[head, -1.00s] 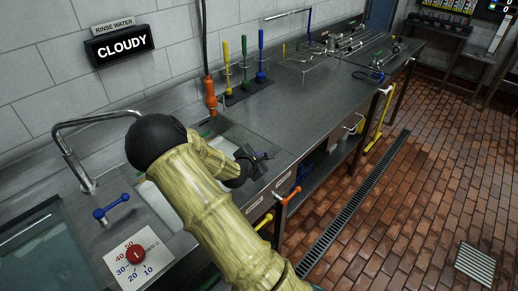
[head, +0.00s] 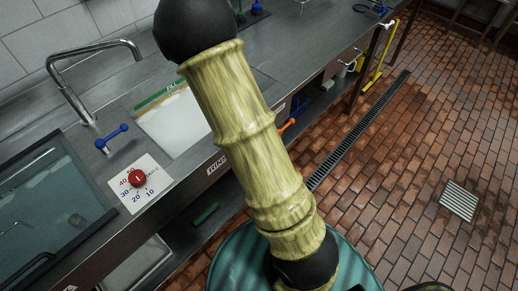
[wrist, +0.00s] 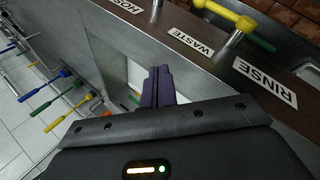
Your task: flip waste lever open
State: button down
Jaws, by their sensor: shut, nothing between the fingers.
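The yellow lever (wrist: 225,14) shows at the top of the wrist view, on a metal stem beside the WASTE label (wrist: 190,40) on the counter's front panel. Its handle runs across the stem, and a green lever end shows just behind it. My gripper (wrist: 159,70) has dark purple fingers closed together and empty. It is over the sink area, to the left of the yellow lever and apart from it. In the head view my arm hides the gripper and the yellow lever.
A RINSE label (wrist: 265,83) and a HOSE label (wrist: 124,5) flank WASTE. An orange lever (head: 287,125) sticks out from the counter front. The sink (head: 175,120), faucet (head: 75,85), blue tap handle (head: 112,135) and red dial (head: 137,178) lie left of my arm. The brick floor is open to the right.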

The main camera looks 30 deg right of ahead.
jog(key=s+a+f+m+g+y+b, duration=0.1)
jog(key=s+a+m+y+b, duration=0.1)
jog(key=s+a+m+b, duration=0.45)
jog(key=s+a+f+m+g+y+b, duration=0.1)
jog(key=s+a+m+g+y+b, duration=0.15)
jog(key=s, duration=0.65)
notch_tip(320, 180, down, 7)
jog(key=s+a+m+b, duration=0.1)
jog(key=s+b, duration=0.1)
jog(key=b, duration=0.6)
jog(key=shift+a+f, duration=0.15)
jog(key=shift+f, duration=0.05)
